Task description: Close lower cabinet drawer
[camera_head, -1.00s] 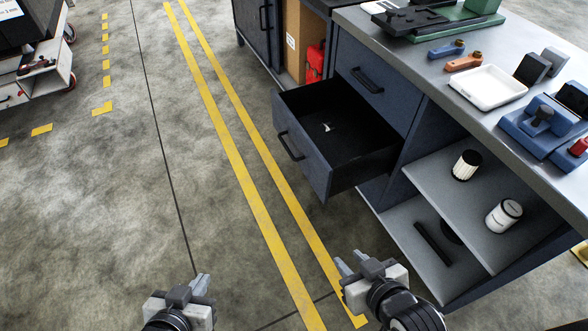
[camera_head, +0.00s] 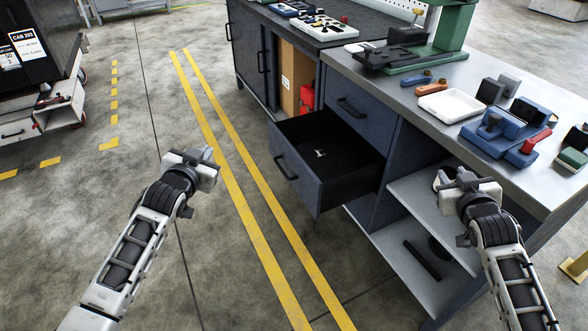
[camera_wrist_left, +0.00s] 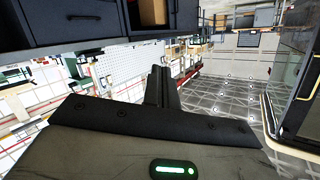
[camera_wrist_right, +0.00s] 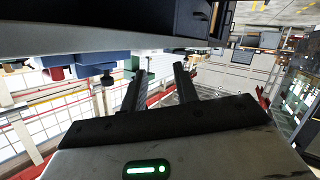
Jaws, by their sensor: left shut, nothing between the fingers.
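The lower cabinet drawer (camera_head: 299,180) is dark blue and stands pulled out from the workbench cabinet, with a black bar handle (camera_head: 286,167) on its front. A small pale item (camera_head: 320,153) lies inside it. My left gripper (camera_head: 210,154) is shut and empty, over the floor to the left of the drawer front and apart from it. Its two fingers lie together in the left wrist view (camera_wrist_left: 161,85). My right gripper (camera_head: 438,180) is in front of the open shelves, right of the drawer; the right wrist view shows its fingers apart and empty (camera_wrist_right: 158,84).
The upper drawer (camera_head: 355,97) is closed. The worktop (camera_head: 447,113) holds a white tray (camera_head: 449,103), blue vise parts and a green machine. Open shelves (camera_head: 407,268) are under the right arm. Clear floor with yellow lines lies left of the drawer; a cart (camera_head: 60,115) stands far left.

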